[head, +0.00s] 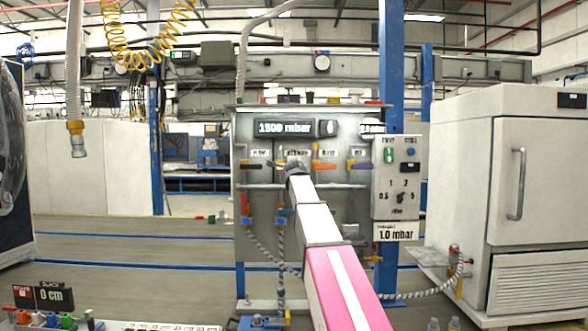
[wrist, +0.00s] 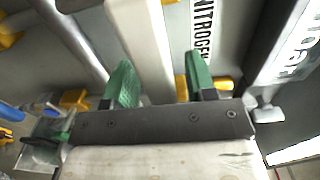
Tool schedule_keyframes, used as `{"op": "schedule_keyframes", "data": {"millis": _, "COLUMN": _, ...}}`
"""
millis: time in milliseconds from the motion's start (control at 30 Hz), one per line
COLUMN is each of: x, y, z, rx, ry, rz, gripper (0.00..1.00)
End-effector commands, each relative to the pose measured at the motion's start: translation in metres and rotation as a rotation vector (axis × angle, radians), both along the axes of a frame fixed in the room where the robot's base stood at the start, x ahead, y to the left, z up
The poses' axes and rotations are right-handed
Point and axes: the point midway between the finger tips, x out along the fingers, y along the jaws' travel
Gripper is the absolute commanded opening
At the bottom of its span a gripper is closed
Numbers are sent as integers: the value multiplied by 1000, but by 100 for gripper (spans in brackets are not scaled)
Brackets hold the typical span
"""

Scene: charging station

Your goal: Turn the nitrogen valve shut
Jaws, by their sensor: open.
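The NITROGEN label shows in the wrist view (wrist: 203,30), just beyond the right finger, and partly in the head view (head: 297,153) on the grey panel (head: 262,200). The nitrogen valve is mostly hidden behind my arm in the head view, so I cannot tell its handle angle. My gripper (wrist: 160,82) is open, with green fingertips apart and a pale upright bar (wrist: 146,45) between and beyond them. I cannot tell whether they touch it. Yellow fittings (wrist: 75,99) show beside the fingers. In the head view my gripper (head: 293,165) is at the panel's upper middle.
Neighbouring valves have a black handle (head: 247,167), an orange handle (head: 325,166) and a purple handle (head: 361,166). A control box (head: 397,180) stands right of them. A white oven-like cabinet (head: 520,170) is farther right. Hoses (head: 281,250) hang below the panel.

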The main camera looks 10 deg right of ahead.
Motion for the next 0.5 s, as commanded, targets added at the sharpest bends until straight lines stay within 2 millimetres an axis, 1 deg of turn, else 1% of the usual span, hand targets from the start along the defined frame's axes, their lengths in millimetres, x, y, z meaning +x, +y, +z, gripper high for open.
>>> {"op": "schedule_keyframes", "data": {"millis": 167, "x": -24, "y": 4, "z": -1, "rx": 0, "ry": -1, "rz": 0, "gripper": 51}}
{"op": "schedule_keyframes", "data": {"millis": 500, "x": -86, "y": 16, "z": -2, "rx": 1, "ry": 0, "rz": 0, "gripper": 51}}
